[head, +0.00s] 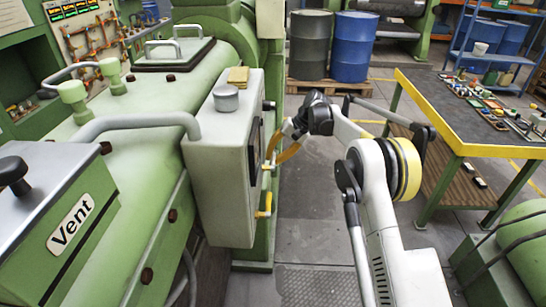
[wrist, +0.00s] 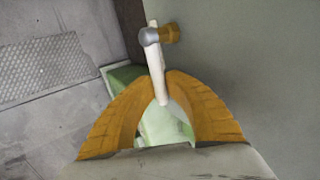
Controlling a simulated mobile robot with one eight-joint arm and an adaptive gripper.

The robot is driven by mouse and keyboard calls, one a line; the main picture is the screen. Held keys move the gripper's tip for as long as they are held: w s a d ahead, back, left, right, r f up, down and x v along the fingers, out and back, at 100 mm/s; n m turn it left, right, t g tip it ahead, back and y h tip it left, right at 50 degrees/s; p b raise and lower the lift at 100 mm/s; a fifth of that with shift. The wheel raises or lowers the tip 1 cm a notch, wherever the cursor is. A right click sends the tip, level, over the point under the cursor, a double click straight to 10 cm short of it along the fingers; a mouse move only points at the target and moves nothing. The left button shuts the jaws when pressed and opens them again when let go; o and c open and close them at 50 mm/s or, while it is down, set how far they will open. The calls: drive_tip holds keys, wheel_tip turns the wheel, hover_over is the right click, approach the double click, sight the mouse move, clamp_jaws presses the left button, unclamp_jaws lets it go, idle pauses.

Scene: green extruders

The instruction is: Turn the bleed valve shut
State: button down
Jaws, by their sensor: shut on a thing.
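My gripper (head: 276,158) is at the right side of the pale grey box on the green machine, its yellow-orange fingers against that side. In the wrist view its two ribbed fingers (wrist: 166,84) meet around a thin cream lever (wrist: 157,72), which I take to be the bleed valve's. The lever has a silver round hub (wrist: 149,37) and a short orange-brown stub (wrist: 169,33) near its top end. The fingers cover part of the lever. In the head view the gripped lever is too small to make out.
A yellow-handled fitting (head: 265,206) sticks out lower on the grey box (head: 222,150). A workbench (head: 455,125) with small parts stands at right, and drums (head: 352,48) stand on a pallet behind. A green rounded machine (head: 518,255) is at lower right. Floor between is clear.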

idle(0.3)
drive_tip(key=c, duration=1.7)
unclamp_jaws()
drive_tip(key=shift+d, duration=0.1)
drive_tip(key=v, duration=1.2)
drive_tip(key=shift+r, duration=0.1)
